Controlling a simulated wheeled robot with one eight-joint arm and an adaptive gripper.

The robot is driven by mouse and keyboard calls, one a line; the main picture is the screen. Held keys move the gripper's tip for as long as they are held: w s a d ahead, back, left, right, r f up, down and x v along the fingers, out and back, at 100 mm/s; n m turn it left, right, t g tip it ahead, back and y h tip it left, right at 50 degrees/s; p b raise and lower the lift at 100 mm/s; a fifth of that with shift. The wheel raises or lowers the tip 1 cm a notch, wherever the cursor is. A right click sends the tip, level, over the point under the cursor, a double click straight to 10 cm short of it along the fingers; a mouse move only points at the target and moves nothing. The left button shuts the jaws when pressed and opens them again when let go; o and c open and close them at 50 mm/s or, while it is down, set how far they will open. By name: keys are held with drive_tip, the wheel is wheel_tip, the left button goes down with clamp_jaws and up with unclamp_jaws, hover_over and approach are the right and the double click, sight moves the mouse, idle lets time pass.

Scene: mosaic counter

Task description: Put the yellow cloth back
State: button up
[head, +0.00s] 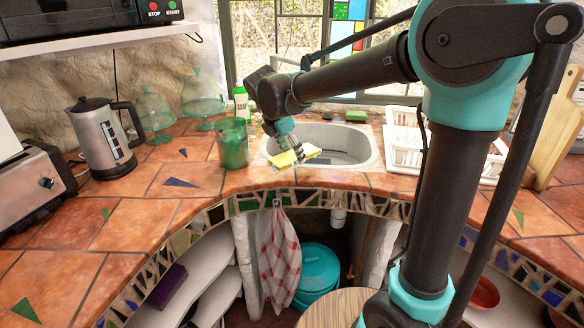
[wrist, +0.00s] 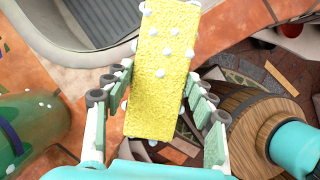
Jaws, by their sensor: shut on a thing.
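The yellow cloth (wrist: 160,65) is a thick yellow rectangle dotted with white foam. My gripper (wrist: 158,98) is shut on it, with a finger along each long side in the wrist view. In the head view the cloth (head: 285,160) is held above the front left rim of the grey sink (head: 371,150), over the counter edge. My gripper (head: 300,158) partly covers it there. The sink also shows at the upper left of the wrist view (wrist: 95,48).
A green pitcher (head: 232,146) stands close left of the sink, with a soap bottle (head: 241,104) behind. A white dish rack (head: 405,155) stands right. Kettle (head: 103,140) and toaster (head: 38,185) are left. Tiles before the kettle are clear.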

sight(292, 175)
drive_tip(key=shift+f, duration=2.85)
drive_tip(key=o, duration=1.2)
drive_tip(key=v, duration=1.2)
